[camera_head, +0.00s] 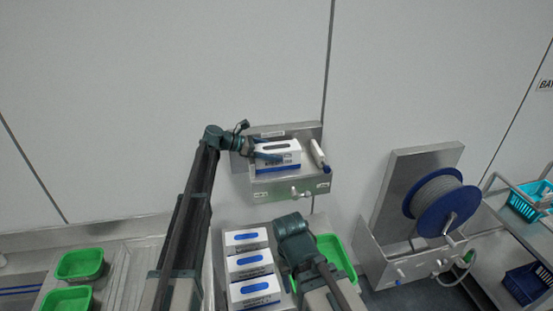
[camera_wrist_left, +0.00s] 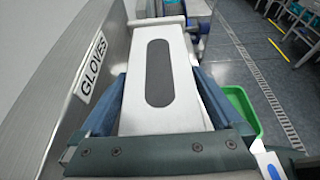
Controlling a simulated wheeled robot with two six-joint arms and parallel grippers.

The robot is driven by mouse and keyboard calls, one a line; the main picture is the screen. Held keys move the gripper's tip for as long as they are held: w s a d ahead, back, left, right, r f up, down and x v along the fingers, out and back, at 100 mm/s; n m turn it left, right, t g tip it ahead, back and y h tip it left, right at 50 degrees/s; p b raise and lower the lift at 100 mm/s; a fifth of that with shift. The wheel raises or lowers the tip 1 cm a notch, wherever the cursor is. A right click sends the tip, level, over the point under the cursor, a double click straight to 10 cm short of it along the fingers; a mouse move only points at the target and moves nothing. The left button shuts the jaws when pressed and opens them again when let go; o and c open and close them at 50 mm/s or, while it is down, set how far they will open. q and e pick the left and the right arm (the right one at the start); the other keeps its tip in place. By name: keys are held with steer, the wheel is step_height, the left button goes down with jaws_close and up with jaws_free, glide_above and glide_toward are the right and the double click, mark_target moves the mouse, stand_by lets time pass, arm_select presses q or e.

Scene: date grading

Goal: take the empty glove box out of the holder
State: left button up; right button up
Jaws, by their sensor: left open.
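The glove box (camera_head: 279,160), white with a blue lower band, sits in the metal holder (camera_head: 290,188) on the wall. In the left wrist view the box top (camera_wrist_left: 175,101) has a dark oval opening with no glove showing in it. My left gripper (camera_head: 268,149) is open at the left end of the box. In the left wrist view its fingers (camera_wrist_left: 160,78) lie along both sides of the box; I cannot tell whether they touch it. A "GLOVES" label (camera_wrist_left: 92,67) is on the holder's back plate. Of my right arm only a dark link shows, without its fingers.
Several white boxes with blue ovals (camera_head: 248,264) stand on the surface below the holder. A green tray (camera_head: 338,254) is to their right. A white stick-like item (camera_head: 317,153) is at the holder's right end. A blue hose reel (camera_head: 446,207) stands further right.

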arm_select(q)
steer(key=c, duration=1.1)
steer(key=shift+r, duration=0.25)
step_height(320, 180, up, 3)
steer(key=p, duration=0.3)
steer(key=shift+s+r+p, duration=0.25)
steer(key=shift+r+p, duration=0.05)
steer(key=shift+p, duration=0.2)
steer(key=s+d, duration=0.1)
steer(key=s, duration=0.4)
steer(key=s+d, duration=0.2)
steer(key=s, duration=0.2)
steer(key=s+d+r+p, duration=0.1)
steer(key=s+d, duration=0.1)
steer(key=s, duration=0.3)
steer(key=shift+s+d, duration=0.2)
steer(key=shift+s, duration=0.1)
